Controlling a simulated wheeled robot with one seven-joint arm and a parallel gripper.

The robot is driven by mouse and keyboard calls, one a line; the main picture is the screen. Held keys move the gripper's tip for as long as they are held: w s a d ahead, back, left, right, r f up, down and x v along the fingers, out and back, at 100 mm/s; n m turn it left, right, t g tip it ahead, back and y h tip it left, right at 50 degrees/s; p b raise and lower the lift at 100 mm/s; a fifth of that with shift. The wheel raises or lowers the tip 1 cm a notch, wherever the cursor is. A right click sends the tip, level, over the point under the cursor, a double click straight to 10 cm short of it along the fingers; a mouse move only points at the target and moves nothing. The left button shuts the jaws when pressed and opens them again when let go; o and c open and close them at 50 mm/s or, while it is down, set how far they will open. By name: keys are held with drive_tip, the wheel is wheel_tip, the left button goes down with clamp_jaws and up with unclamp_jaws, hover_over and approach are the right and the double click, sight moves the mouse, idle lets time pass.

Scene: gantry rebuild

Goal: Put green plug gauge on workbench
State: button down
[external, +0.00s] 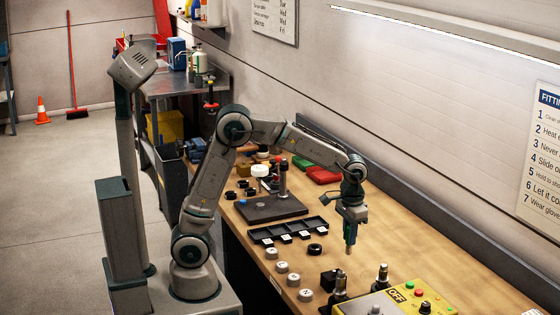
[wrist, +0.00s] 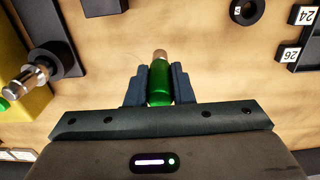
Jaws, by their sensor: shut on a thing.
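My gripper (external: 350,238) hangs above the front right part of the wooden workbench (external: 425,240), pointing down. In the wrist view its two dark fingers (wrist: 160,88) are shut on the green plug gauge (wrist: 160,93). The gauge has a green body between the fingers and a coppery metal tip that sticks out beyond them. In the external view only the tip (external: 348,250) shows clearly below the fingers. Bare wood lies around the tip in the wrist view. I cannot tell whether the tip touches the bench.
A black compartment tray (external: 287,232) and a black ring (external: 315,249) are to the left. Several pale discs (external: 282,267) line the front edge. A yellow control panel (external: 440,298) and black holders with metal pieces (external: 381,276) stand in front. The bench to the right is clear.

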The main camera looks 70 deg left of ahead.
drive_tip(key=shift+w+a+f+p, duration=0.1)
drive_tip(key=shift+w+a+f, duration=0.15)
drive_tip(key=shift+f, duration=0.6)
drive_tip(key=shift+w+a+f+p, duration=0.1)
drive_tip(key=shift+w+a+f, duration=0.1)
drive_tip(key=shift+f, duration=0.7)
drive_tip(key=shift+w+a+f+p, duration=0.1)
drive_tip(key=shift+w+a+f, duration=0.15)
drive_tip(key=shift+f, duration=0.6)
drive_tip(key=shift+f, duration=0.1)
drive_tip(key=shift+f, duration=0.15)
drive_tip(key=c, duration=1.3)
unclamp_jaws()
drive_tip(key=shift+o, duration=0.2)
